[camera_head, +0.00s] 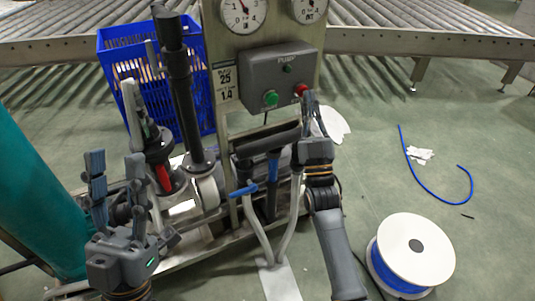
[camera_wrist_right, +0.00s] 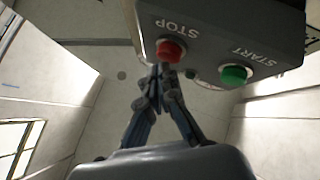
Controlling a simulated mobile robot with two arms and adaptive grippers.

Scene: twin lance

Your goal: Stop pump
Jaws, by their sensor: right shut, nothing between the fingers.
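The grey pump control box (camera_head: 278,75) stands on a panel at the top middle of the head view. Its red STOP button (camera_head: 302,90) is at the right and its green START button (camera_head: 271,98) at the left. My right gripper (camera_head: 309,98) is shut and empty, its tips right by the red button. In the right wrist view the shut fingertips (camera_wrist_right: 162,75) lie just below the red STOP button (camera_wrist_right: 171,51); I cannot tell whether they touch it. The green START button (camera_wrist_right: 234,75) is apart from them. My left gripper (camera_head: 115,165) is open and empty at the lower left.
A blue crate (camera_head: 120,50) stands behind the pump cart at the left. A teal cylinder (camera_head: 35,200) is at the far left. A white spool of blue hose (camera_head: 415,250) lies at the lower right. Roller conveyors (camera_head: 430,42) run along the back.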

